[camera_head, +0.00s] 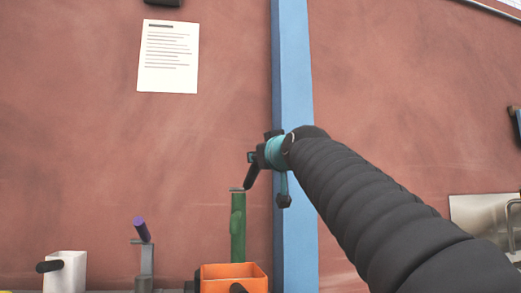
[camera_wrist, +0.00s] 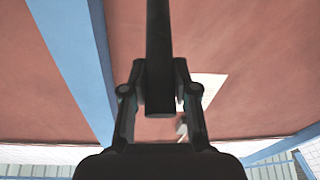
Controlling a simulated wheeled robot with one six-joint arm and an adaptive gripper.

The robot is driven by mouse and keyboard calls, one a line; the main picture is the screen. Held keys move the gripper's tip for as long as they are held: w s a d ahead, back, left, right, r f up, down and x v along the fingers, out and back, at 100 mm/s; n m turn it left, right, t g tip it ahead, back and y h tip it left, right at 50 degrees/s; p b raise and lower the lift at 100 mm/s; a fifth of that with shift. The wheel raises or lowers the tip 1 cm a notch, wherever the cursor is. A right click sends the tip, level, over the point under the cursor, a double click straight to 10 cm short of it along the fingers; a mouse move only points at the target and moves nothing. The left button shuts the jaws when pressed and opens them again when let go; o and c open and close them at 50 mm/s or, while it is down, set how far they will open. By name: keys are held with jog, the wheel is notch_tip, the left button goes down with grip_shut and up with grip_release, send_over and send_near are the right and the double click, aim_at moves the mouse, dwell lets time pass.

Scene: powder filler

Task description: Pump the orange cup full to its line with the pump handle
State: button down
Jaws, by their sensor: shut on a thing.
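The orange cup (camera_head: 226,272) stands low in the head view, open side up, with a black handle on its front and its lower part cut off by the frame edge. A green pump post (camera_head: 238,228) rises just behind it. A black pump handle (camera_head: 249,180) slants up from the post's top. My gripper (camera_head: 257,164) is shut on the handle's upper end. In the wrist view the dark handle (camera_wrist: 159,45) runs from the top edge down between the fingers. The cup's fill level and line cannot be seen.
A white cup (camera_head: 68,270) with a black handle stands at lower left. A blue column (camera_head: 293,80) runs up the wall behind my arm. A paper sheet (camera_head: 168,57) hangs upper left.

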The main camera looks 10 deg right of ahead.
jog(key=shift+r, duration=0.15)
jog(key=c, duration=0.9)
grip_release()
jog(key=v, duration=1.2)
